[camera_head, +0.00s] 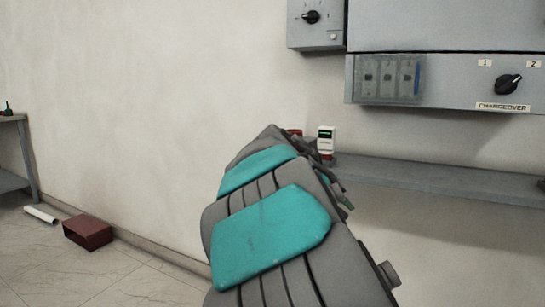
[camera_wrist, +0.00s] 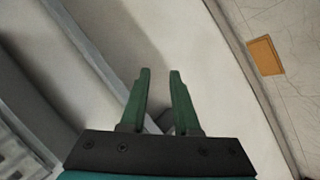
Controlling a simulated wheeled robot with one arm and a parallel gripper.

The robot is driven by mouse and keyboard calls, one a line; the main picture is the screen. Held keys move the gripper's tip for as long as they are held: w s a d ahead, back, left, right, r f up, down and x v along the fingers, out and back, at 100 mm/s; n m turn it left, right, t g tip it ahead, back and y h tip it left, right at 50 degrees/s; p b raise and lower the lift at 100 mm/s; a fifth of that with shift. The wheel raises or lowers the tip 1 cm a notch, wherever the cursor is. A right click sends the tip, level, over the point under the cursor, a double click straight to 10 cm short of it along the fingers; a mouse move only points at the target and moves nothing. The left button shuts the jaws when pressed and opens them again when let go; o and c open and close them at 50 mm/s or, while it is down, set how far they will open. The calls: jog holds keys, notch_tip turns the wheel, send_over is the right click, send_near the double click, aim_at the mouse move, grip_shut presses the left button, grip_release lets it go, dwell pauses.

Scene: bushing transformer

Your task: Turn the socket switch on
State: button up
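I cannot identify a socket switch with certainty. In the head view, a grey box (camera_head: 317,30) with a black rotary knob (camera_head: 311,17) hangs on the wall at the top. To its right, a grey panel (camera_head: 450,88) carries a row of switches behind a clear cover (camera_head: 388,79) and a black "CHANGEOVER" knob (camera_head: 509,84). In the wrist view, my gripper (camera_wrist: 160,73) has its two green fingers apart with nothing between them. In the head view my arm hides most of the gripper; it is low, near the shelf.
A grey shelf (camera_head: 430,180) runs along the wall below the panel. A red-brown box (camera_head: 88,232) and a white tube (camera_head: 41,215) lie on the floor at left, near a table (camera_head: 22,150).

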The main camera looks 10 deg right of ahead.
jog(key=w+a+r+n+t+h, duration=0.2)
jog(key=w+r, duration=0.1)
jog(key=w, duration=0.4)
jog(key=w+a+r+n+t+h, duration=0.1)
jog(key=w+a+r+n+t, duration=0.15)
jog(key=w, duration=0.45)
jog(key=w+a+n+t+y, duration=0.1)
jog(key=w+a+n+t, duration=0.4)
jog(key=w+a, duration=0.5)
jog(key=shift+n+g, duration=0.25)
jog(key=shift+g, duration=0.2)
jog(key=shift+p+x, duration=0.95)
jog(key=shift+x, duration=1.9)
jog(key=shift+w+a+r, duration=0.15)
grip_shut()
